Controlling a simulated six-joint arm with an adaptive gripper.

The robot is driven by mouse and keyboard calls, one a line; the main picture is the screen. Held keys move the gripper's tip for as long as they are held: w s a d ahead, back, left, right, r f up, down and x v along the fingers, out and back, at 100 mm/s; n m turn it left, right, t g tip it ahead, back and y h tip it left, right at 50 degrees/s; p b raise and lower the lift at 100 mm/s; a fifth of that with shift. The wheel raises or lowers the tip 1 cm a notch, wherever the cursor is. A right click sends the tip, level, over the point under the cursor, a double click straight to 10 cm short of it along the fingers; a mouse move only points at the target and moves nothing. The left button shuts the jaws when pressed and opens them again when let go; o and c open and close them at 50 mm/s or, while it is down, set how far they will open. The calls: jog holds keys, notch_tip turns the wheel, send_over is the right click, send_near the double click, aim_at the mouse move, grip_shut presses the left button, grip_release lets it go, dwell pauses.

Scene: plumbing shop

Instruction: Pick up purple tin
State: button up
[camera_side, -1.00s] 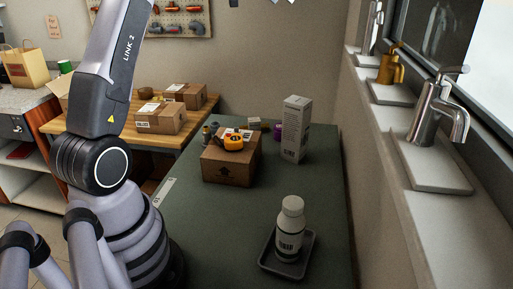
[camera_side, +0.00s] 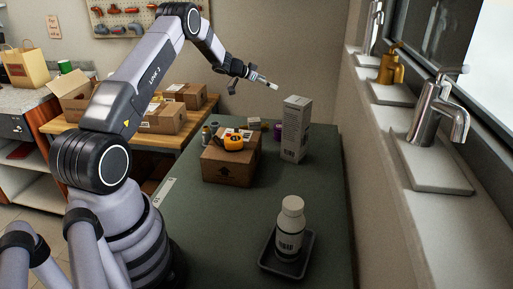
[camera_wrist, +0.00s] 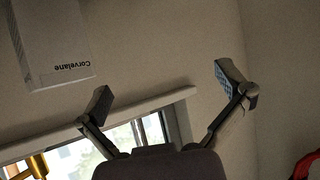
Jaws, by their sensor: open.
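The purple tin (camera_side: 278,131) stands at the far end of the green worktop, in the side view. The tall white box in front of it hides part of it. My gripper (camera_side: 252,86) is up in the air above the far end of the worktop, higher than the tin and to its left in the picture. In the wrist view my gripper (camera_wrist: 164,90) has its fingers spread wide with nothing between them. I cannot make out the tin in the wrist view.
The tall white box (camera_side: 296,129) also shows upside down in the wrist view (camera_wrist: 55,45). A white bottle (camera_side: 290,228) stands on a dark tray (camera_side: 266,258). Small items stand behind the cardboard box. The worktop's middle is clear.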

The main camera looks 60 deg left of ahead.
aim_at(275, 127)
notch_tip(275, 127, down, 16)
jog(key=shift+f, duration=0.15)
jog(key=x, duration=0.4)
jog(key=shift+s+f, duration=0.2)
jog(key=shift+f, duration=0.15)
jog(key=shift+w+f, duration=0.3)
jog(key=shift+w, duration=0.4)
jog(key=shift+c, duration=0.3)
jog(key=c, duration=1.2)
jog(key=shift+c, duration=0.2)
jog(key=shift+r, duration=0.1)
